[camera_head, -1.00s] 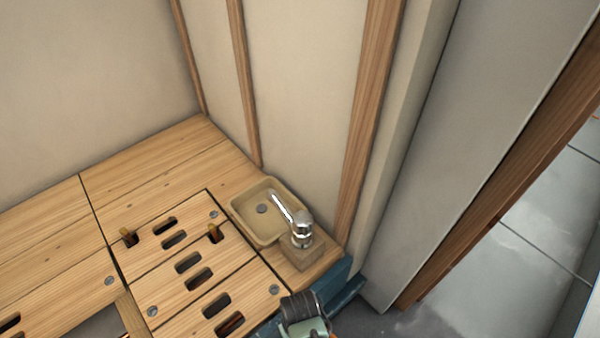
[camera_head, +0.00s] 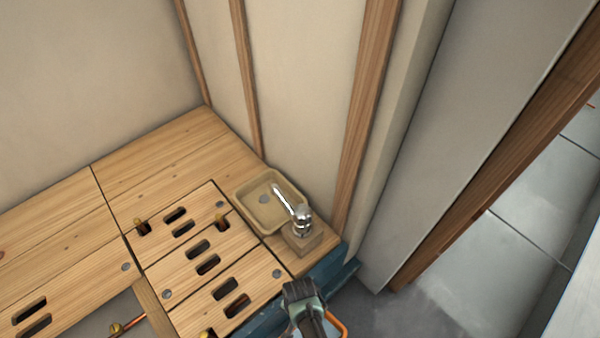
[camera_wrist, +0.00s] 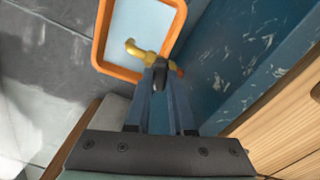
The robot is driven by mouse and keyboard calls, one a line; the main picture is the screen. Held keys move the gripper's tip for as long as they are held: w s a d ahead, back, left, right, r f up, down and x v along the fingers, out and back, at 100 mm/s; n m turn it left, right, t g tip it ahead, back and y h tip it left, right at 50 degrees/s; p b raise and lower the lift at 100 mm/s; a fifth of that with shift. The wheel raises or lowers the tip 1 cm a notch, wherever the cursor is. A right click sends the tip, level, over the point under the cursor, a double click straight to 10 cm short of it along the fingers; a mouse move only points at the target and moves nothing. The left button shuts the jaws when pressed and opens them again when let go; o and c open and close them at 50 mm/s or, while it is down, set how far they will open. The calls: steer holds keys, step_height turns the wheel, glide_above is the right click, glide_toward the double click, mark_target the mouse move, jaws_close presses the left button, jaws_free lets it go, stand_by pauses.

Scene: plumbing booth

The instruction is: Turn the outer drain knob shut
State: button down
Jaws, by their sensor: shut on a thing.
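The brass-yellow drain knob (camera_wrist: 136,49) shows in the wrist view, just beyond my fingertips, with a short fitting running down to them. My gripper (camera_wrist: 159,68) is shut on the drain knob, and the fingers hide part of it. In the head view my gripper (camera_head: 304,298) is at the bottom, outside the front edge of the wooden deck; the knob is hidden there.
An orange-rimmed container with a pale inside (camera_wrist: 106,40) lies beyond the knob. A scratched blue panel (camera_wrist: 225,50) is close on the right. The slotted wooden deck (camera_head: 110,195) carries a small basin (camera_head: 245,200) and chrome tap (camera_head: 301,218). Grey floor lies outside.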

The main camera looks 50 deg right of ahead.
steer(key=shift+m+p, duration=0.55)
steer(key=shift+m, duration=1.65)
steer(key=c, duration=0.8)
jaws_free()
step_height(320, 180, up, 13)
steer(key=p, duration=0.9)
steer(key=shift+w, duration=0.1)
